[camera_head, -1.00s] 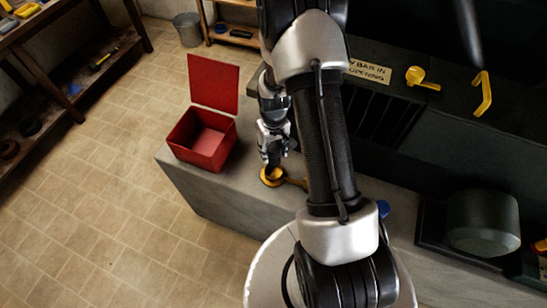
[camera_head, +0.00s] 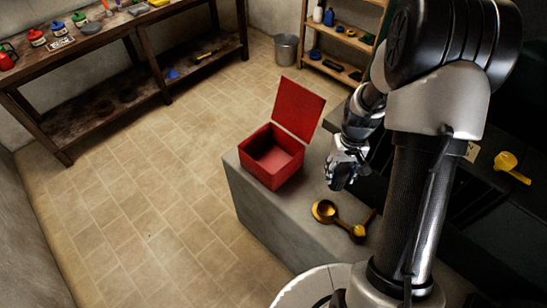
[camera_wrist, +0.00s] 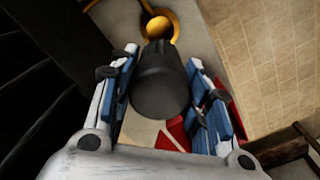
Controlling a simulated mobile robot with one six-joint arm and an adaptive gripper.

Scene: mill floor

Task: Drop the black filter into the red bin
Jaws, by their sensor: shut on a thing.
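The black filter (camera_wrist: 161,92) is a dark, rounded cylinder held between the blue-padded fingers of my gripper (camera_wrist: 162,62) in the wrist view. In the head view my gripper (camera_head: 341,176) is above the grey counter, right of the red bin and above the yellow scoop-like piece; the filter is hard to make out there. The red bin (camera_head: 262,172) stands on the counter with its lid (camera_head: 298,108) raised and its inside looking empty. Parts of the bin's red also show beyond the fingers in the wrist view (camera_wrist: 177,130).
A yellow scoop-like piece (camera_head: 324,211) lies on the grey counter (camera_head: 262,215) below my gripper. A workbench (camera_head: 118,38), a shelf (camera_head: 338,42) and a metal bucket (camera_head: 286,50) stand farther back. Tiled floor left of the counter is clear.

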